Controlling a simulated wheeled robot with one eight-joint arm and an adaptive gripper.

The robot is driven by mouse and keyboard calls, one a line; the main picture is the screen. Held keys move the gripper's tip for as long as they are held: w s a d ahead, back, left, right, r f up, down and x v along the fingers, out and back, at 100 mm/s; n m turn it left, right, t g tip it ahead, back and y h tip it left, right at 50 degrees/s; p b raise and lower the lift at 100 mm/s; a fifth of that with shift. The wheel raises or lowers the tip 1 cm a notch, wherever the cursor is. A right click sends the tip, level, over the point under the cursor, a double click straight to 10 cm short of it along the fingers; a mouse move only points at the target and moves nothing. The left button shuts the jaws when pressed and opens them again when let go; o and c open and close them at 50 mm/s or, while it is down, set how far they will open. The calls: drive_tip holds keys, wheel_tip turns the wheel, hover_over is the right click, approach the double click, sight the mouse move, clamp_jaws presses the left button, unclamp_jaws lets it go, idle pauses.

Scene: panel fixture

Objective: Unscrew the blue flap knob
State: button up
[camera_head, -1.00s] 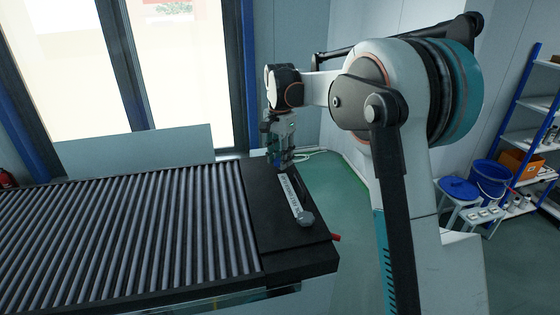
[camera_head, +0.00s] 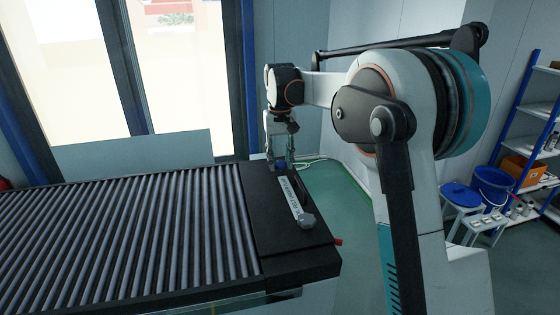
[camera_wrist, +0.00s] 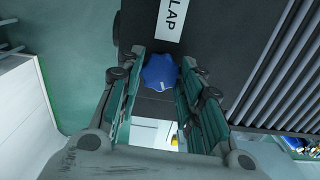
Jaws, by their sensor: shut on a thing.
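The blue flap knob (camera_wrist: 160,72) shows in the wrist view as a lobed blue knob on the dark panel, close to a white label (camera_wrist: 174,18) that reads "LAP". My gripper (camera_wrist: 162,75) has its two fingers on either side of the knob, closed onto it. In the head view my gripper (camera_head: 280,163) points down at the far end of the black panel (camera_head: 262,220). The knob is hidden or too small to make out there. A white label strip (camera_head: 290,196) and a grey knob (camera_head: 306,220) sit on the panel nearer the camera.
A roller conveyor (camera_head: 130,235) fills the area left of the panel. A small red part (camera_head: 339,242) sticks out at the panel's right edge. A blue bucket (camera_head: 492,180), stools and a shelf (camera_head: 535,130) stand at the right. Green floor is clear right of the panel.

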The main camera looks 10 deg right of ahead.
drive_tip(key=n, duration=0.4)
drive_tip(key=shift+n+b, duration=0.35)
drive_tip(key=shift+n, duration=0.05)
drive_tip(key=n, duration=0.3)
drive_tip(key=shift+n, duration=0.3)
drive_tip(key=n, duration=0.4)
drive_tip(key=shift+b, duration=0.4)
drive_tip(key=shift+n, duration=1.8)
drive_tip(key=o, duration=1.1)
drive_tip(key=shift+c, duration=0.2)
drive_tip(key=shift+r, duration=0.1)
